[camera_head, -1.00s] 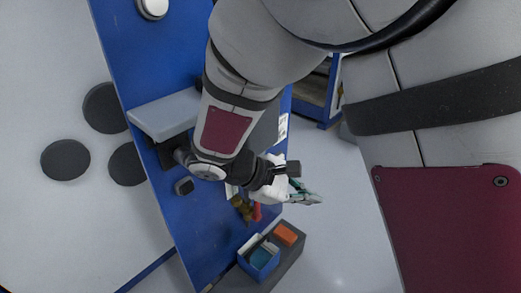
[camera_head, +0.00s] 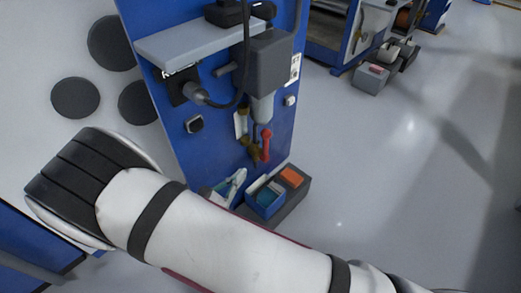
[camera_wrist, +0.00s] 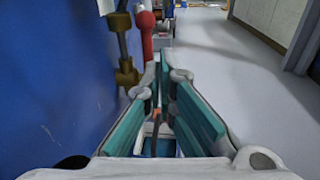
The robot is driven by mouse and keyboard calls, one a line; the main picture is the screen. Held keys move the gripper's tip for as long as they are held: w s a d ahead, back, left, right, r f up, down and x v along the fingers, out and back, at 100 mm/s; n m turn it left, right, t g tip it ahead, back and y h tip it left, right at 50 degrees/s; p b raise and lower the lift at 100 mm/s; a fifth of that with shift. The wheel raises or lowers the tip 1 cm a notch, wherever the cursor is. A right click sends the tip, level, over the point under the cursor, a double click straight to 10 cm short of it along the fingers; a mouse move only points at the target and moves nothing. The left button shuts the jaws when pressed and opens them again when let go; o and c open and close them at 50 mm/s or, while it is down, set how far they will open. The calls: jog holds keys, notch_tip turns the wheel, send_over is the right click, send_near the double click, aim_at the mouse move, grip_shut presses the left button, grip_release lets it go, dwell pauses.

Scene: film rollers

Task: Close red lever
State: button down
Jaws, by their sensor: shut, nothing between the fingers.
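The red lever (camera_head: 266,143) hangs down beside a brass valve fitting (camera_head: 253,152) on the blue panel in the head view. In the wrist view the red lever (camera_wrist: 146,35) stands upright in the picture, beyond my fingertips. The brass fitting (camera_wrist: 126,75) is to its left, by the blue wall. My gripper (camera_head: 232,187) is below and left of the lever in the head view, apart from it. Its teal-padded fingers (camera_wrist: 165,72) are shut with nothing between them. My arm hides part of the area below.
A grey box with a blue bin (camera_head: 265,200) and an orange item (camera_head: 291,177) stands right of my gripper. A grey shelf (camera_head: 190,38) and a grey housing (camera_head: 268,62) are above the lever. The floor (camera_head: 400,170) to the right is clear.

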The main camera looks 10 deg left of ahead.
aim_at(267, 143)
jog(key=shift+s+a+f+n+t+y, duration=0.35)
jog(key=shift+a+f+n+t+y, duration=0.15)
jog(key=shift+a+f+n+y, duration=0.2)
jog(key=shift+w+d, duration=0.1)
jog(key=b+x, duration=0.3)
jog(key=x, duration=1)
jog(key=shift+w+d+b, duration=0.3)
jog(key=shift+b, duration=0.05)
jog(key=shift+w+d+r, duration=0.1)
jog(key=shift+w+d+r+g+p, duration=0.35)
jog(key=shift+g+p, duration=0.25)
jog(key=shift+p, duration=0.65)
jog(key=shift+w+d, duration=0.3)
jog(key=shift+w, duration=0.2)
jog(key=shift+s+a, duration=0.1)
